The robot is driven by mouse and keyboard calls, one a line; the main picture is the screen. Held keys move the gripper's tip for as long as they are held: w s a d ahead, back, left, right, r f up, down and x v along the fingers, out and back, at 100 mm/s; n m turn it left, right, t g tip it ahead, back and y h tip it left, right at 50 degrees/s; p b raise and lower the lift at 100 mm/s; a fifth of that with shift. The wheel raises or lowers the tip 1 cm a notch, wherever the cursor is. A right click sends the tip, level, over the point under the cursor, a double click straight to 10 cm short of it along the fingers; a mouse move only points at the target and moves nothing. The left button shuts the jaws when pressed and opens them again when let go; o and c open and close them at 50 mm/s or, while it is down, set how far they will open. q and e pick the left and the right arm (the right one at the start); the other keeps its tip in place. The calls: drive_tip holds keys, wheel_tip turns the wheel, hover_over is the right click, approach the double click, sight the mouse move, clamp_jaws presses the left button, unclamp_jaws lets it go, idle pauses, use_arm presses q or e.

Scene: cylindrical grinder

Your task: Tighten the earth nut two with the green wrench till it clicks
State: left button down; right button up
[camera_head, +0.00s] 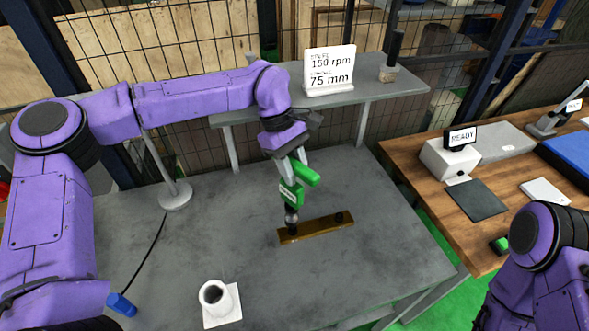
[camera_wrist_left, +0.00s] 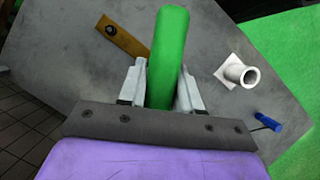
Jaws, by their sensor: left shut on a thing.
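The green wrench (camera_head: 291,192) is held by my left gripper (camera_head: 290,172), which is shut on it. Its lower dark end stands over the left end of a brass bar (camera_head: 318,228) on the grey table. A dark nut (camera_head: 339,216) sits near the bar's right end; the one at the left end is hidden under the wrench. I cannot tell which is earth nut two. In the left wrist view the wrench (camera_wrist_left: 170,50) stands between both fingers, and one bar nut (camera_wrist_left: 110,30) shows. Of my right arm only a purple part shows, and its gripper is out of view.
A white cup-like holder (camera_head: 215,295) on a square base stands at the table's front. A blue-handled tool (camera_head: 121,304) with a cable lies at the left. A raised shelf (camera_head: 350,95) with a sign stands behind. A wooden bench (camera_head: 430,180) is at the right.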

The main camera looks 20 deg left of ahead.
use_arm(q)
drive_tip(key=shift+r, duration=2.4)
